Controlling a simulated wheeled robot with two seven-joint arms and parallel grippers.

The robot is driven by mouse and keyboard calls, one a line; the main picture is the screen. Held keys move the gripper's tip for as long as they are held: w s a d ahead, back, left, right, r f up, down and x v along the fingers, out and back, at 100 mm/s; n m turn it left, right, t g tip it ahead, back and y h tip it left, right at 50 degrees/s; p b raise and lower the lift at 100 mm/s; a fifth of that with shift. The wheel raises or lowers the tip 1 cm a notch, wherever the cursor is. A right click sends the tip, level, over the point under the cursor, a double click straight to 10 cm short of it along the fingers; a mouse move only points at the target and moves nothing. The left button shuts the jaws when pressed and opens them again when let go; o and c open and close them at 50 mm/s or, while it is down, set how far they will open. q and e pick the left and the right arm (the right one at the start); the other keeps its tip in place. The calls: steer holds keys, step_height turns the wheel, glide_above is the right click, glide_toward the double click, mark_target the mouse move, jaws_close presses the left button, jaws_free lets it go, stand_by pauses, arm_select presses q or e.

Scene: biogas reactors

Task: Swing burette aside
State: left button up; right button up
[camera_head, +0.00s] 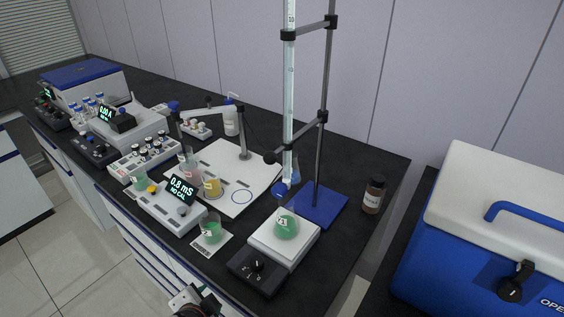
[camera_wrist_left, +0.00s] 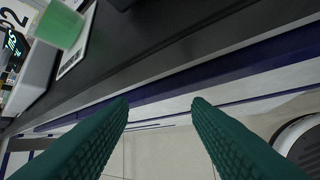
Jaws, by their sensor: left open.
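The burette (camera_head: 289,95) is a tall clear tube held upright by black clamps (camera_head: 322,118) on a grey rod (camera_head: 326,75) with a blue base (camera_head: 325,207). Its lower tip, with a blue stopcock (camera_head: 281,188), is above a flask of green liquid (camera_head: 286,226) on the white-topped stirrer (camera_head: 305,243). My left gripper (camera_wrist_left: 160,102) shows two green ridged fingers, apart and empty, in front of the bench's front edge. Part of my arm shows at the bottom of the head view. The burette is outside the left wrist view. My right gripper is not seen.
A green beaker (camera_head: 212,232) stands on a card near the front edge and also shows in the wrist view (camera_wrist_left: 58,25). A meter (camera_head: 168,207) is left of it. A brown bottle (camera_head: 373,195) stands right of the stand; a blue cooler (camera_head: 470,240) is farther right.

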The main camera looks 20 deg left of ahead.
mark_target(276, 152)
arm_select(q)
steer(key=w+r+m+t, duration=0.4)
steer(key=r+m+t, duration=0.15)
steer(key=r, duration=0.45)
steer(key=w+r+m+t, duration=0.3)
steer(key=r+m+t, duration=0.2)
steer(key=r+m, duration=0.3)
steer(key=d+r+m+h, duration=0.7)
steer(key=r+m+h, duration=0.5)
steer(key=m, duration=0.7)
steer(key=shift+n+t+h, duration=0.3)
steer(key=shift+n+t, duration=0.05)
steer(key=shift+t, duration=0.1)
steer(key=p+x, duration=0.2)
steer(key=x, duration=0.1)
steer(key=p+x, duration=0.1)
steer(key=x, duration=0.2)
steer(key=f+p+x, duration=0.1)
steer(key=p+x, duration=0.1)
steer(key=x, duration=0.1)
steer(key=shift+w+d+p, duration=0.2)
steer(key=shift+w+p, duration=0.05)
steer(key=shift+p, duration=0.1)
steer(key=shift+w+d+r, duration=0.1)
steer(key=shift+w+d, duration=0.15)
steer(key=shift+w, duration=0.25)
steer(key=shift+c, duration=0.6)
